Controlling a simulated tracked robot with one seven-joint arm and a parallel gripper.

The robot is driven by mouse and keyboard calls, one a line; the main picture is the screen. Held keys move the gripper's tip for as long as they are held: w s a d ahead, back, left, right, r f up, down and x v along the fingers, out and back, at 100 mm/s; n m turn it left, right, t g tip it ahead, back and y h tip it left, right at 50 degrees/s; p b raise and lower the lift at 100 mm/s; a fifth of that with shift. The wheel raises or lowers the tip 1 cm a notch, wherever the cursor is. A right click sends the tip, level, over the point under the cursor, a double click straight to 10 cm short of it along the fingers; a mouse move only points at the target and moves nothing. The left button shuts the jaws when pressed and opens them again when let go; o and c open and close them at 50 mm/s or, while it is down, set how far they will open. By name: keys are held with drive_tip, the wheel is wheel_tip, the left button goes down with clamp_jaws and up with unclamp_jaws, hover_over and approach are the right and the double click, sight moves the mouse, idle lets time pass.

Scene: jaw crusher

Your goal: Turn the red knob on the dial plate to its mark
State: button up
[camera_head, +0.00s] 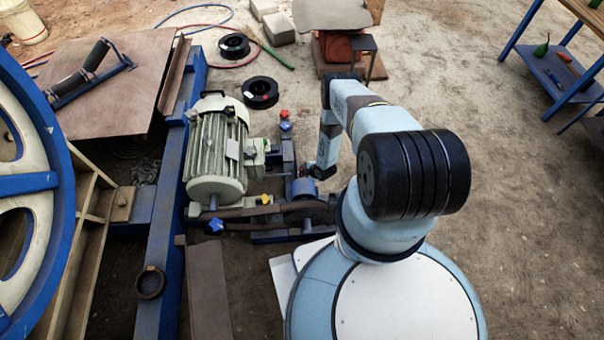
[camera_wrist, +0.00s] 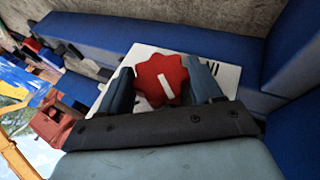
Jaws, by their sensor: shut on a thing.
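The red knob (camera_wrist: 162,79) has a scalloped rim and a white pointer line, which is tilted a little in the wrist view. It sits in front of the white dial plate (camera_wrist: 226,76), which shows dark lettering near its upper right edge. My gripper (camera_wrist: 161,73) has one finger on each side of the knob and is shut on it. The knob and fingers hide much of the plate, and I cannot make out the mark. In the head view my arm reaches down beside the blue frame near the motor; the gripped knob is not clearly visible there.
A blue beam (camera_wrist: 165,36) runs close behind the plate. The pale green motor (camera_head: 217,150) stands left of my arm, with a belt and small coloured knobs (camera_head: 285,120) nearby. A large blue wheel (camera_head: 45,190) is far left. Open ground (camera_head: 500,190) lies right.

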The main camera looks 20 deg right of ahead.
drive_tip(key=shift+w+d+r+t, duration=0.1)
drive_tip(key=shift+w+t, duration=0.1)
drive_tip(key=shift+t, duration=0.3)
drive_tip(key=shift+w+d+t, duration=0.1)
drive_tip(key=shift+w+t, duration=0.05)
drive_tip(key=shift+t, duration=0.35)
drive_tip(key=o, duration=1.1)
drive_tip(key=shift+s+a, duration=0.1)
drive_tip(key=shift+s, duration=0.1)
drive_tip(key=shift+c, duration=0.2)
drive_tip(key=shift+s, duration=0.1)
drive_tip(key=shift+s, duration=0.1)
